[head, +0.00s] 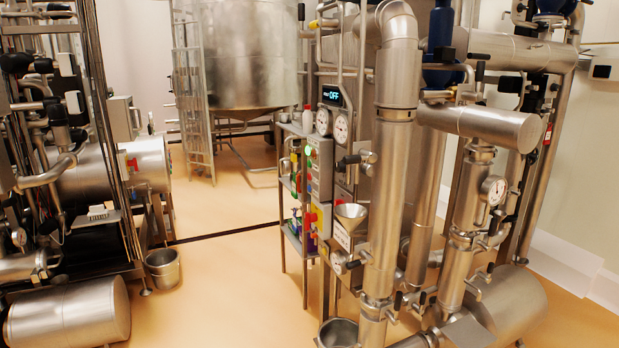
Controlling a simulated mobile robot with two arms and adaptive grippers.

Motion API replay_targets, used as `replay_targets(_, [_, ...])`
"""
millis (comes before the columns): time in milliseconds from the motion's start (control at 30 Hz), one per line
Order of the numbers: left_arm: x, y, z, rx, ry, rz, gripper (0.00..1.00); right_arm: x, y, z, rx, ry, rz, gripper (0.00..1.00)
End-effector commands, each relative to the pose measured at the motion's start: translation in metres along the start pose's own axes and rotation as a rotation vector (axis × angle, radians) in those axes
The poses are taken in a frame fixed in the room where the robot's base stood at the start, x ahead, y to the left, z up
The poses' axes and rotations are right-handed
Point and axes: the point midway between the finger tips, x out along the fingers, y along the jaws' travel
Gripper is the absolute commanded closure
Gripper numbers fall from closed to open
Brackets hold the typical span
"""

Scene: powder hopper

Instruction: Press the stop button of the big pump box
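A narrow grey control box (320,170) stands on the rack right of the middle, seen at an angle. A bright green lamp or button (309,151) glows on its left-facing side, with small coloured controls below it. A second box with red and yellow parts (312,218) sits lower on the same rack. A dark display (332,95) above the upper box reads "OFF" in its larger letters. I cannot tell which of these is the big pump box, and the stop button is too small to pick out. Neither of my grippers is in view.
Two round gauges (341,128) and a metal funnel (350,212) are beside the boxes. Thick steel pipes (392,170) stand close on the right. A bucket (163,268) stands on the left. The floor (225,270) between the left machinery and the rack is clear.

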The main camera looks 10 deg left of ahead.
Motion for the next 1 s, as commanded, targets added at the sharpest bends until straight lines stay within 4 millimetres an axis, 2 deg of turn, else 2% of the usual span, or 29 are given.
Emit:
replay_targets(300, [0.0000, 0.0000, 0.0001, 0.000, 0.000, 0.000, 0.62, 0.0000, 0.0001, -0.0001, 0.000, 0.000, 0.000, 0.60])
replay_targets(500, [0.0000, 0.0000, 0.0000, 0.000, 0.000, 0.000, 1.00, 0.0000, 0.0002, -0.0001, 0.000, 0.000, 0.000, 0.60])
replay_targets(1000, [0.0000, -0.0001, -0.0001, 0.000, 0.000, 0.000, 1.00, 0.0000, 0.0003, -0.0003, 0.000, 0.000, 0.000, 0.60])
